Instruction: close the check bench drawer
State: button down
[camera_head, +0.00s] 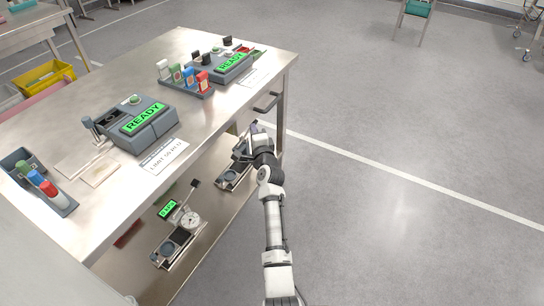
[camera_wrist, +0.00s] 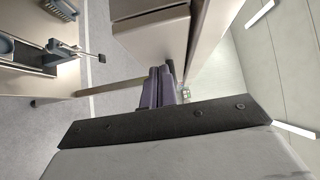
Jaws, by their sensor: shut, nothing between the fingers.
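The check bench (camera_head: 215,115) is a metal table with a lower shelf. A dark bar handle (camera_head: 267,102) sits below the top's edge near the right corner, where the drawer is. From the head view I cannot tell how far the drawer is out. My gripper (camera_head: 254,127) is beside the bench, just below and left of the handle. In the wrist view my gripper's purple-grey fingers (camera_wrist: 158,88) are together and empty. Past them is a beige box-like panel (camera_wrist: 150,42), perhaps the drawer; contact between them cannot be told.
On the bench top are two READY devices (camera_head: 143,124) (camera_head: 232,66), and racks of coloured bottles (camera_head: 187,80) (camera_head: 47,187). The lower shelf (camera_head: 140,262) holds gauges (camera_head: 188,220). The floor (camera_head: 390,200) to the right is clear. A yellow crate (camera_head: 42,76) stands behind the bench.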

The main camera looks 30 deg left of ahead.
jog(key=b+v, duration=0.1)
jog(key=v, duration=0.9)
jog(key=shift+d, duration=0.55)
